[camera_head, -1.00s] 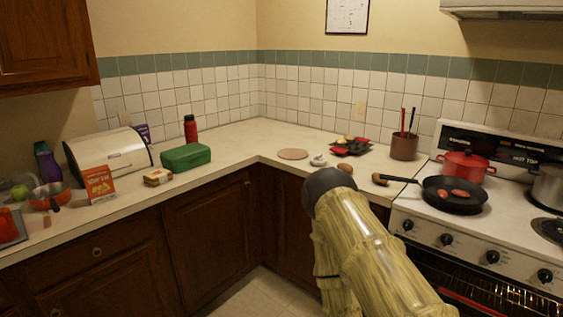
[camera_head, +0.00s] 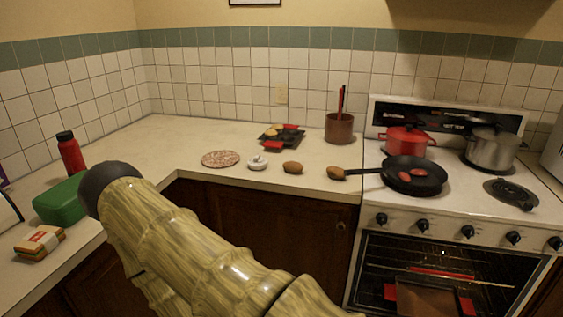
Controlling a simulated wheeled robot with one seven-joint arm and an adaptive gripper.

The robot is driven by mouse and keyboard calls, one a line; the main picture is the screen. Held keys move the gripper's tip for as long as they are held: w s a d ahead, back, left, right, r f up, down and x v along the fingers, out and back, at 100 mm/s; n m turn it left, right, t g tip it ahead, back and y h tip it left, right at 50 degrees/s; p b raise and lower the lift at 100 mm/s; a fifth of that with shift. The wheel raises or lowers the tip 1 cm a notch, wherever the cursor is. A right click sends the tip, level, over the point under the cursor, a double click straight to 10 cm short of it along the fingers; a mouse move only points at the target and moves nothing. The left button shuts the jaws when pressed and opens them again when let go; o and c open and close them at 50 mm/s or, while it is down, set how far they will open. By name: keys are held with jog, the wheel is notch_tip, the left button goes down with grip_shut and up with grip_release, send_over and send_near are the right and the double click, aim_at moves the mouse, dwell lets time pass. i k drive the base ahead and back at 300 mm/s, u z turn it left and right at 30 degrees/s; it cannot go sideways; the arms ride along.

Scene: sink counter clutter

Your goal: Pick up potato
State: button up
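A small brown, rounded potato (camera_head: 293,167) lies on the counter near its front edge, left of the stove. A second brown lump (camera_head: 336,173) sits at the tip of the frying pan's handle; I cannot tell whether it is another potato or the handle's end. My arm crosses the lower left of the view, ending in a dark rounded part that covers some of the left counter. My gripper's fingers do not show. Nothing covers the potato.
A white lidded item (camera_head: 257,162), a round speckled board (camera_head: 221,159) and a black-and-red tray (camera_head: 282,137) are near the potato. The frying pan (camera_head: 413,176) and red pot (camera_head: 405,141) stand on the stove. A green box (camera_head: 60,200) and red bottle (camera_head: 70,153) stand left.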

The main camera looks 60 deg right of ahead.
aim_at(292, 167)
jog(key=z, duration=0.6)
jog(key=i, duration=0.9)
jog(key=z, duration=0.85)
